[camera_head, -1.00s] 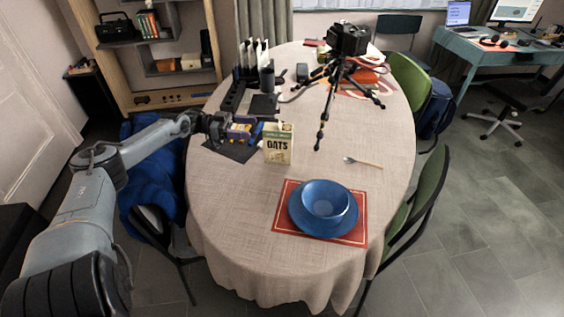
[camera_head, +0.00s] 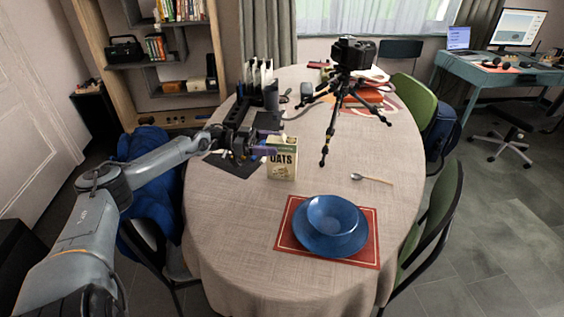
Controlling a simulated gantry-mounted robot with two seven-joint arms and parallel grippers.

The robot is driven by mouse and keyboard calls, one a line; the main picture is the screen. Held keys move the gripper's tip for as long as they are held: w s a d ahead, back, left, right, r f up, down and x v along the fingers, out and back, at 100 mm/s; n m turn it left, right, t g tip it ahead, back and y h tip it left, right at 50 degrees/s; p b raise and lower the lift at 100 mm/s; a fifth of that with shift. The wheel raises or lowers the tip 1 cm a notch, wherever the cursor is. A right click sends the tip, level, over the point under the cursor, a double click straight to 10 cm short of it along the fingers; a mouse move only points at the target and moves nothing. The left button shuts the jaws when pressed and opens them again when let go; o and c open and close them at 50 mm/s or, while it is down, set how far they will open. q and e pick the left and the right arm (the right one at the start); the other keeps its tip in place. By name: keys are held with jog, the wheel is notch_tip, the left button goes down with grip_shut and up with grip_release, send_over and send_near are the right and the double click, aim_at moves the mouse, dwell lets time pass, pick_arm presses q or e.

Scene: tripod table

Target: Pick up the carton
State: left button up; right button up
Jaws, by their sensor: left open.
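The carton (camera_head: 283,164) is an upright cream and green box marked OATS, standing on the cloth-covered table (camera_head: 225,215) left of its middle. My left gripper (camera_head: 264,149) reaches in from the left at the carton's upper left side. Its jaws are open and close to the carton's left edge; whether they touch it or go around it I cannot tell. My right gripper is not in view.
A blue bowl (camera_head: 333,214) sits on a blue plate on a red placemat (camera_head: 287,243) in front. A spoon (camera_head: 371,179) lies to the right. A camera tripod (camera_head: 341,100) stands behind the carton. A black organizer (camera_head: 240,110) stands at the back left.

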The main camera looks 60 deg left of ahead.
aim_at(282, 144)
pick_arm(q)
jog(key=shift+b+x, duration=1.1)
jog(key=shift+x, duration=0.85)
jog(key=shift+r, duration=0.1)
grip_shut()
